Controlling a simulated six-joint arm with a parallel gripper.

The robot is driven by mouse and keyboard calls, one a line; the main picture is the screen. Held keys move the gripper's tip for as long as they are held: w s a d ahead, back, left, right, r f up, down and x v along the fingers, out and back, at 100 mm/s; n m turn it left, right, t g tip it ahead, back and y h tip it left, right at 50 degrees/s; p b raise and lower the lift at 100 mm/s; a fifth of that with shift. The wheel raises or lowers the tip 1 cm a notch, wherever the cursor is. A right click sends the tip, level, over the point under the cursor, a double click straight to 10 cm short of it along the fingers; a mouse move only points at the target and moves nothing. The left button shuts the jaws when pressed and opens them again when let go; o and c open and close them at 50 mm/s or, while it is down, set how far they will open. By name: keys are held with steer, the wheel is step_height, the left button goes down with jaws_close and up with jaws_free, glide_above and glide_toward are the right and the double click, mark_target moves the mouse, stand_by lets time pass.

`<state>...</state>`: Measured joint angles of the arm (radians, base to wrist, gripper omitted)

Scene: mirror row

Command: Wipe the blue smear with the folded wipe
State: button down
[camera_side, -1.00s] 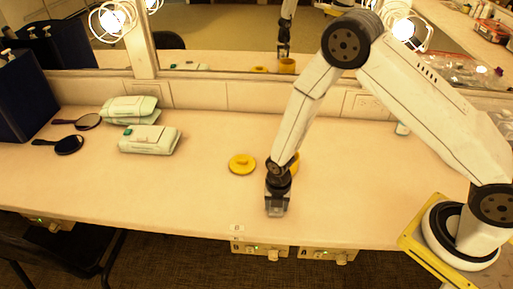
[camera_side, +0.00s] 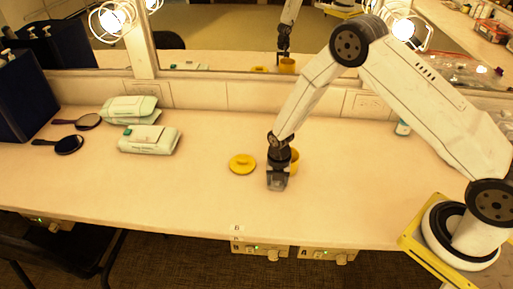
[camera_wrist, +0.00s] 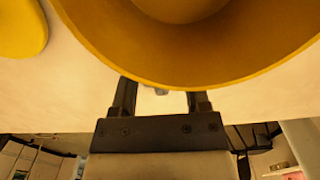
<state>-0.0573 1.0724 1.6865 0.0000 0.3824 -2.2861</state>
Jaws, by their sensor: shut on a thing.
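My gripper (camera_side: 278,182) points down over the counter, just in front of the yellow pot (camera_side: 294,160). Its two fingers stand apart in the wrist view (camera_wrist: 160,98) and are shut on a small pale grey thing, taken as the folded wipe, mostly hidden. The pot's rim (camera_wrist: 165,82) fills the top of the wrist view and covers the fingertips. I cannot make out the blue smear in either view.
A yellow lid (camera_side: 242,164) lies left of the pot. Two wipe packs (camera_side: 150,147) and two dark hand mirrors (camera_side: 69,145) lie farther left. The counter's front middle is clear; a mirror runs along the back.

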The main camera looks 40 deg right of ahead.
steer(key=shift+w+d+r, duration=0.1)
steer(key=shift+w+d, duration=0.15)
steer(key=shift+s+r, duration=0.1)
steer(key=shift+r, duration=3.85)
